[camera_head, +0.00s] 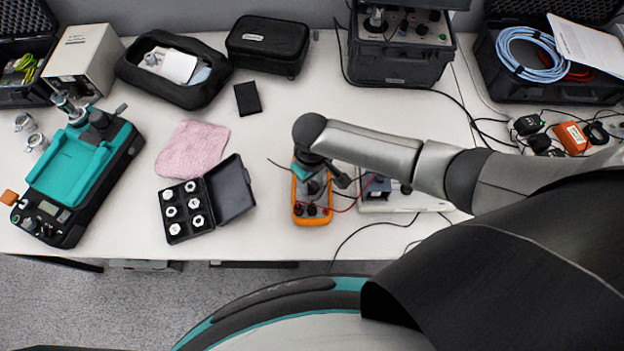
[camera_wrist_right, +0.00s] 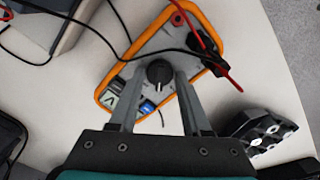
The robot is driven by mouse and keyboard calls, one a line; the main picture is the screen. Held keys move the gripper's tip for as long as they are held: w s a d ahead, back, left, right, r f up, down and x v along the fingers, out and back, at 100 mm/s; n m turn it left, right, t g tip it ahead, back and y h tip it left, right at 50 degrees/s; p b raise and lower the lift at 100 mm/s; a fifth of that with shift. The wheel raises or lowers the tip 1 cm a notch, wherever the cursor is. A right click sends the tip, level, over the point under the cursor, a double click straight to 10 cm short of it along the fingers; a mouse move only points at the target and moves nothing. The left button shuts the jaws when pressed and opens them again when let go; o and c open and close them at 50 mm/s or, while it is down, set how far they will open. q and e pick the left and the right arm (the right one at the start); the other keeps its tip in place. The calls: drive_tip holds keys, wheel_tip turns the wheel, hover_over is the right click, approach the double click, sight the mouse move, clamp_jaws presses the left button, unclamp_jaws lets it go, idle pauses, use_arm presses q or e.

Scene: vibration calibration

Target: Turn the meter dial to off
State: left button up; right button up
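The meter (camera_head: 299,209) has an orange rim and a grey face and lies on the white table under my right gripper (camera_head: 322,178). In the right wrist view the meter (camera_wrist_right: 204,20) lies at a slant, with its round black dial (camera_wrist_right: 159,73) near the middle. My right gripper (camera_wrist_right: 159,82) is open there, with one finger on each side of the dial and gaps visible between. Whether the fingertips reach down to the dial's height cannot be told. The dial's setting cannot be read. My left gripper is not in view.
A black lead and a red lead (camera_wrist_right: 227,78) run over the meter. An open black case of weights (camera_head: 233,190) stands to its left, beside a pink cloth (camera_head: 192,149). A white-and-grey device (camera_head: 377,204) stands close on its right. A teal machine (camera_head: 72,172) is at far left.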

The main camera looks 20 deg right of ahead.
clamp_jaws()
idle(0.3)
drive_tip(key=n+p, duration=0.2)
drive_tip(key=n, duration=0.1)
drive_tip(key=shift+r, duration=0.1)
drive_tip(key=shift+n+p, duration=0.45)
drive_tip(key=shift+n, duration=0.75)
drive_tip(key=shift+n+p, duration=0.3)
drive_tip(key=shift+n, duration=0.9)
